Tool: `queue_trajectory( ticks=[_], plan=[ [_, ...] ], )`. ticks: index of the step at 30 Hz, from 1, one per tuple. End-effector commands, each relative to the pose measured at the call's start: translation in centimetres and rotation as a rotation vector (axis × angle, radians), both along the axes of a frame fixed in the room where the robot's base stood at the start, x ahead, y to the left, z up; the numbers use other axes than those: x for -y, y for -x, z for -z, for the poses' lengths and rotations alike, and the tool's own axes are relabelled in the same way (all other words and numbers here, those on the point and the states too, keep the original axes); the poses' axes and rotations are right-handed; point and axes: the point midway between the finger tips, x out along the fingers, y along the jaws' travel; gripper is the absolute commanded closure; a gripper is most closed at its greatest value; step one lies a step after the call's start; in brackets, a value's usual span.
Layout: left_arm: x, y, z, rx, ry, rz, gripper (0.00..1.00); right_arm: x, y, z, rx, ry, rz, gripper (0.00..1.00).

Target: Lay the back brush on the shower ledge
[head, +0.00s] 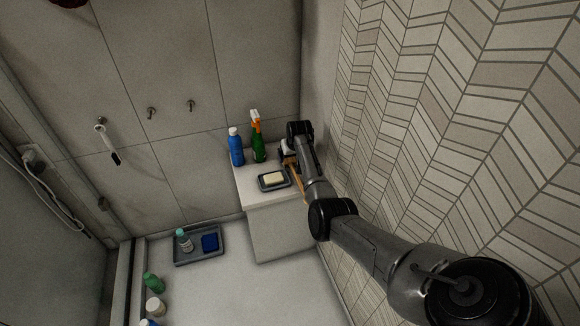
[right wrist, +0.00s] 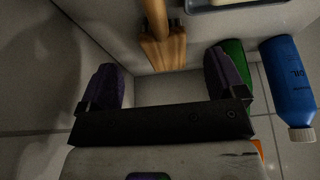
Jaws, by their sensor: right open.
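The back brush is mostly hidden by my right arm in the head view, where a strip of its light-brown wood (head: 297,183) shows beside the soap dish. In the right wrist view the wooden brush (right wrist: 160,48) lies beyond and between the fingers, apart from them. The shower ledge (head: 253,199) is a pale block in the corner, and the brush appears to rest on its top. My right gripper (head: 292,150) is over the right rear part of the ledge. Its two dark fingers (right wrist: 163,75) stand wide open and empty. My left gripper is not in view.
On the ledge stand a blue bottle (head: 236,147), a green spray bottle (head: 258,148) and a dish with soap (head: 273,179). The tiled wall (head: 420,130) is close on the right. A grey tray (head: 185,259) with items lies on the floor at left.

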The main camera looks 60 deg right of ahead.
Motion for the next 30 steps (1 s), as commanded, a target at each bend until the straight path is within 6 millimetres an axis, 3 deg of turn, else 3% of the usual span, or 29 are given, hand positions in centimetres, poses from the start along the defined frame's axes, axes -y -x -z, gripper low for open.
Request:
queue_trajectory(
  ticks=[8,19,30],
  plan=[
    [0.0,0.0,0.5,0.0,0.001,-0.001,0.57,0.3,-0.4,1.1,0.002,0.0,0.001,0.11],
    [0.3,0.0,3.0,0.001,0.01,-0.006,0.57,1.2,-1.7,4.8,0.002,-0.002,0.001,0.11],
    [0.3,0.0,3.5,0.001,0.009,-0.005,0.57,1.5,-2.0,5.5,0.001,0.0,0.001,0.11]
  ],
)
